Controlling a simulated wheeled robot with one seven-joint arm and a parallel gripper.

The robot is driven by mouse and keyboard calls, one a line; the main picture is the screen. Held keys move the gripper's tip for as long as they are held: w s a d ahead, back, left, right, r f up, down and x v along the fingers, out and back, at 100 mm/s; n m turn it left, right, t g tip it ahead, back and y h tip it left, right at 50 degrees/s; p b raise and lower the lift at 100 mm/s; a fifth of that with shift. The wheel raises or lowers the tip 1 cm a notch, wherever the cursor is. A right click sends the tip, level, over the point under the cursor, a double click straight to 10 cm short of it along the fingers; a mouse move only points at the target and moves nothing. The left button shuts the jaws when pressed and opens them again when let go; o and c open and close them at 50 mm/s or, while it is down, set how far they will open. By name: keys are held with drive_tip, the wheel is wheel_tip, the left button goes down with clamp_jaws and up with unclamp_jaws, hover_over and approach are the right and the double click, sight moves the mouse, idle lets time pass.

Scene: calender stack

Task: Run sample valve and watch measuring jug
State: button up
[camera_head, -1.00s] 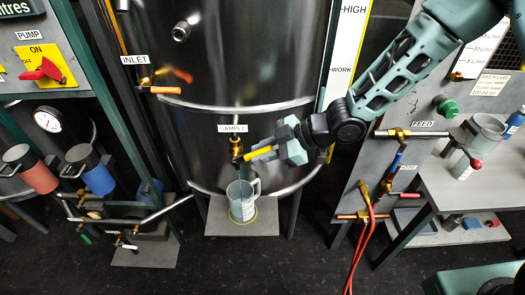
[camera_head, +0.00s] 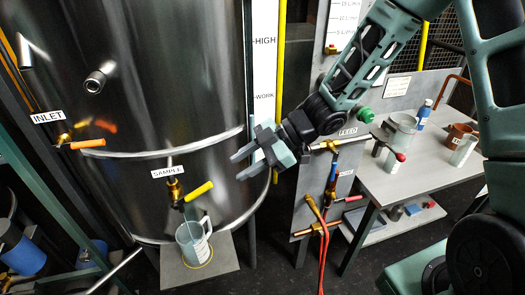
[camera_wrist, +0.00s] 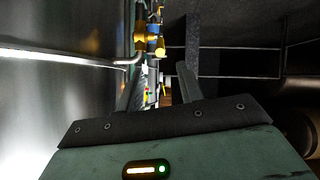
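The sample valve (camera_head: 174,190) is a brass fitting on the steel tank, under a SAMPLE label. Its yellow handle (camera_head: 198,192) points right and slightly up. The clear measuring jug (camera_head: 194,242) stands upright below the spout on a grey shelf, within a yellow ring.
The tank wall (camera_head: 130,110) is close to my gripper's left. An INLET valve with an orange handle (camera_head: 85,144) is at left. The FEED panel with brass valves and red hoses (camera_head: 322,240) and a bench (camera_head: 390,180) with containers stand at right.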

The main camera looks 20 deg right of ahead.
drive_tip(key=shift+v, duration=2.55)
idle(5.5)
